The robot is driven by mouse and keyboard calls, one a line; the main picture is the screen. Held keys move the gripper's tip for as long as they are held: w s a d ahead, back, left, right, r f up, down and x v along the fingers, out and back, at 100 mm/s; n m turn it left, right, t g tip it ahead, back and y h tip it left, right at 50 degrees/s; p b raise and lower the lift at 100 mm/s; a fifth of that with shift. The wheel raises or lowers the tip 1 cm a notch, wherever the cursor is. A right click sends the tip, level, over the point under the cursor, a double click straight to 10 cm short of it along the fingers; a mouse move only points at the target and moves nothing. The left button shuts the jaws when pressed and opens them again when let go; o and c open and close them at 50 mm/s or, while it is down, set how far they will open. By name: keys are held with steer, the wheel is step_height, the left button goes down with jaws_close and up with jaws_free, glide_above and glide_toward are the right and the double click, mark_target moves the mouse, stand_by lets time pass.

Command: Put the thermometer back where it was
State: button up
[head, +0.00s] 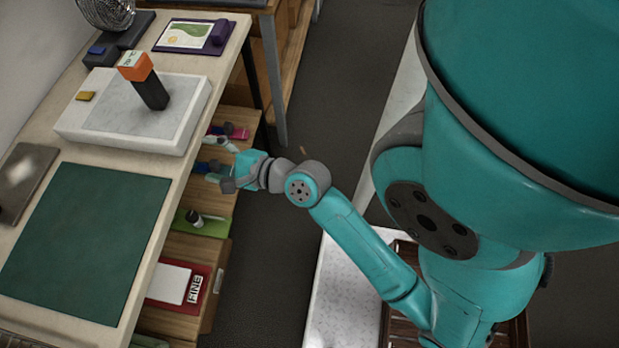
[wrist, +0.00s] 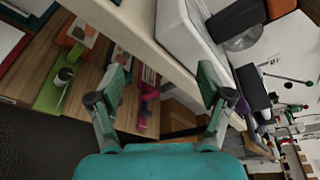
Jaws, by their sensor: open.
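An orange-and-black device with a small display, which looks like the thermometer (head: 150,90), stands upright on a white-edged marble slab (head: 172,136) on the table. What seems to be its dark handle and orange head also shows at the top right of the wrist view (wrist: 238,18). My gripper (head: 213,162) is open and empty, beside the table's front edge and to the right of and nearer than the slab, apart from the thermometer. In the wrist view its two fingers (wrist: 165,68) are spread, with the table edge and lower shelf beyond them.
A lower shelf under the table edge holds a green tray (head: 210,226), a red tray with a white card (head: 170,284), and pink and blue items. On the table are a green mat (head: 88,240), a grey plate (head: 24,180), a yellow block (head: 86,96), a purple board (head: 166,46) and a fan (head: 106,12).

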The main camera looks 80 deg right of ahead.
steer(key=s+a+f+n+g, duration=0.1)
steer(key=s+a+f+n, duration=0.5)
steer(key=s+a+n, duration=0.45)
steer(key=s+a+r+n+y, duration=0.1)
steer(key=s+n, duration=0.5)
steer(key=n, duration=0.2)
steer(key=s+a+r+n+y, duration=0.1)
steer(key=s+a+r+n, duration=0.1)
steer(key=s+n, duration=0.5)
steer(key=shift+s+n, duration=0.2)
steer(key=shift+n, duration=0.75)
